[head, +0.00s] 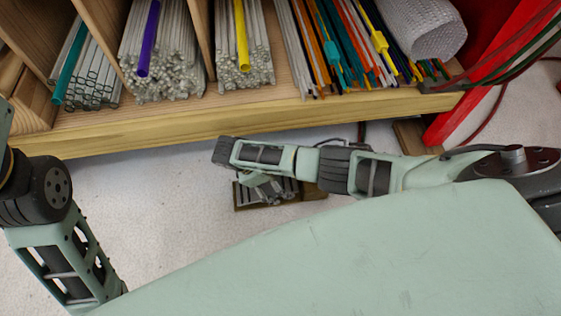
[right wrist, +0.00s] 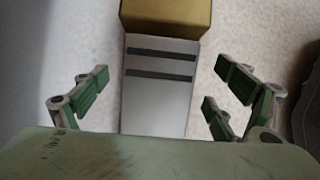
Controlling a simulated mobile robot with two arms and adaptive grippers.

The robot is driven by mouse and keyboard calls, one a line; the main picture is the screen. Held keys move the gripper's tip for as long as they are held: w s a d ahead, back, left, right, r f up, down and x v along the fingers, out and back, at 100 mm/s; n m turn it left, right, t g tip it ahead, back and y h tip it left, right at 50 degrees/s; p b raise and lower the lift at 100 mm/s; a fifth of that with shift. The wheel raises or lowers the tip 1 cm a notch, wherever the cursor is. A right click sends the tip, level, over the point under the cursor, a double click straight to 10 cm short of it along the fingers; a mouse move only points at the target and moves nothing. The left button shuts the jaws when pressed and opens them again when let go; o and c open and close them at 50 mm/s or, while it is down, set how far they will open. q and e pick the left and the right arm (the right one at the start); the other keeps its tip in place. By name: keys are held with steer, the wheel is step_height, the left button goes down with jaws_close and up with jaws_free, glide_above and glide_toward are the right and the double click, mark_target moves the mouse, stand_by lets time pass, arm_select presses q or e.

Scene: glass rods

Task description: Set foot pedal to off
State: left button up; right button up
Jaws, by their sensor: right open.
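The foot pedal (head: 243,196) lies on the floor below the front of the shelf, partly hidden by my right arm. In the right wrist view it is a grey plate (right wrist: 158,100) with two dark stripes and a brown-gold block (right wrist: 165,18) at its far end. My right gripper (head: 266,187) hangs over the pedal in the head view. It is open, with its fingers (right wrist: 160,84) on both sides of the plate and nothing between them gripped. Whether any finger touches the pedal cannot be told. Of my left arm only links show at the left edge; its gripper is out of view.
A wooden shelf (head: 150,133) with bundles of clear glass rods (head: 160,60) and coloured rods (head: 340,45) runs along the back, close to my right arm. A red post (head: 490,75) with cables stands at the right. Pale floor (head: 150,210) is free left of the pedal.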

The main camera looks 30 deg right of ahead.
steer(key=v, duration=1.1)
